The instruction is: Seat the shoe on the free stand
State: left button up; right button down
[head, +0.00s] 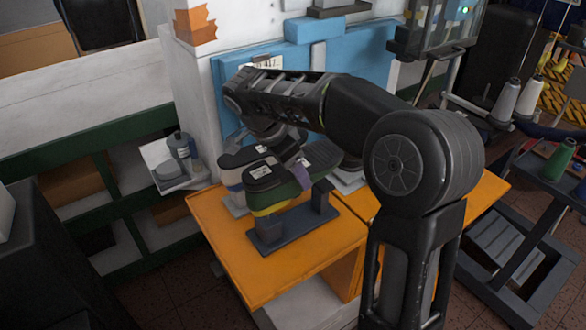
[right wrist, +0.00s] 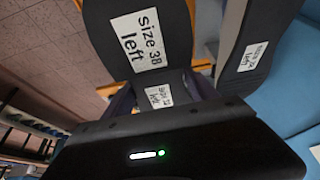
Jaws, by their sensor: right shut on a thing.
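The shoe (head: 272,190) is green and yellow with a dark surface facing up and a white label. In the right wrist view this surface (right wrist: 165,25) reads "size 38 left". My right gripper (head: 297,172) is shut on the shoe, its purple-padded fingers on either side; they also show in the right wrist view (right wrist: 165,92). A dark grey stand (head: 290,232) with upright posts is on the orange table, at and below the shoe. I cannot tell whether they touch. My left gripper is not in view.
A second, pale shoe (head: 232,177) sits close behind the held one, on a grey stand; its labelled dark surface (right wrist: 245,40) shows in the right wrist view. Another grey base (head: 347,184) is partly hidden by my arm. The orange table (head: 230,255) is bare at front left.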

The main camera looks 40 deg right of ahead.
jog(key=shift+f+b, duration=1.3)
jog(key=shift+f, duration=0.4)
jog(key=shift+f, duration=0.15)
jog(key=c, duration=0.5)
grip_release()
jog(key=o, duration=0.3)
jog(key=shift+f, duration=0.1)
